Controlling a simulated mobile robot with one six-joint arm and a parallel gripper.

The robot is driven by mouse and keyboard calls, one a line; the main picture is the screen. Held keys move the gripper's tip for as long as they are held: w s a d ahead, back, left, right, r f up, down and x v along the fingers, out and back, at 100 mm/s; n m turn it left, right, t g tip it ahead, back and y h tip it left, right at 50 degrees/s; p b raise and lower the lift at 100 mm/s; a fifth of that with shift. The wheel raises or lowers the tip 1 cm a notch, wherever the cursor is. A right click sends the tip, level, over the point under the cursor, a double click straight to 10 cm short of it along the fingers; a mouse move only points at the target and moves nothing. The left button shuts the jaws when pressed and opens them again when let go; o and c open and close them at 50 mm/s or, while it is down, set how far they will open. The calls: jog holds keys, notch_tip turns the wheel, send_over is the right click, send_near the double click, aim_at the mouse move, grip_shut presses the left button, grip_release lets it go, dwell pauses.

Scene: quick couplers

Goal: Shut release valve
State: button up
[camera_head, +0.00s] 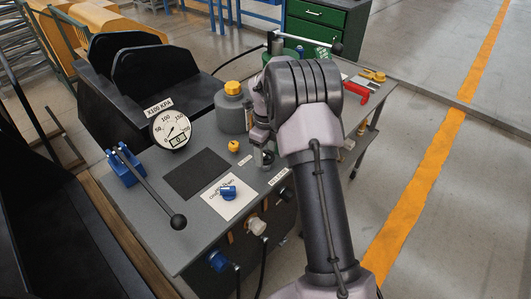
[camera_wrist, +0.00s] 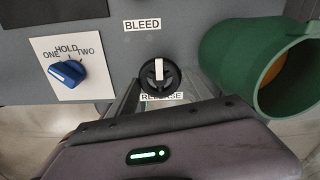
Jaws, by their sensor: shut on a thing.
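The release valve (camera_wrist: 158,77) is a round black knob with a white pointer bar, which stands upright in the wrist view. It sits on the grey panel between the labels BLEED and RELEASE. My gripper (camera_wrist: 158,92) comes in from the lower edge of that view, its grey fingers beside the knob and shut on it; the fingertips are partly hidden.
A blue selector (camera_wrist: 67,73) on a ONE/HOLD/TWO plate is left of the knob. A green cup-shaped container (camera_wrist: 240,65) is close on the right. In the head view, a gauge (camera_head: 170,129), grey bottle (camera_head: 231,110), yellow knob (camera_head: 233,146) and long black lever (camera_head: 155,190) stand nearby.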

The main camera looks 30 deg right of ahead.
aim_at(266, 155)
jog(key=o, duration=1.4)
notch_tip(266, 155, up, 17)
jog(key=p, duration=0.6)
jog(key=shift+r, duration=0.2)
